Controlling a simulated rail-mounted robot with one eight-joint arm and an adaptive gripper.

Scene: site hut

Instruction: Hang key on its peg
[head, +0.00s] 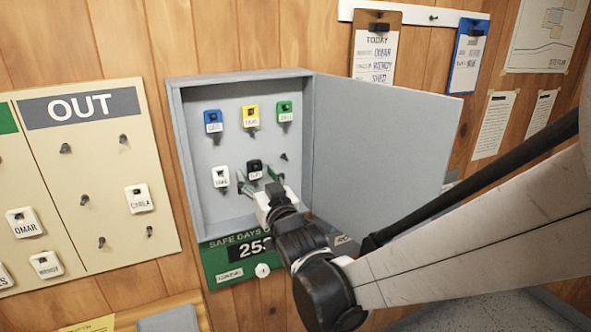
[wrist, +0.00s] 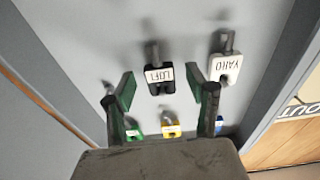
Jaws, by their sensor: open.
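A black key tag (head: 254,163) hangs in the lower row of the open grey key cabinet (head: 221,209). In the wrist view the black tag (wrist: 161,88), with a white label that seems to read LOFT, is at a peg. My gripper (head: 258,182) is in front of the cabinet's lower row. In the wrist view my gripper (wrist: 165,92) is open, its green-padded fingers on either side of the black tag with gaps visible. Nothing is held between them. A bare peg (head: 284,156) is right of the black tag; it also shows in the wrist view (wrist: 108,88).
White (head: 220,177), blue (head: 213,122), yellow (head: 251,115) and green (head: 285,111) tags hang on neighbouring pegs. The cabinet door (head: 380,150) stands open on the right, close to my arm. An OUT board (head: 95,190) with several name tags is at left.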

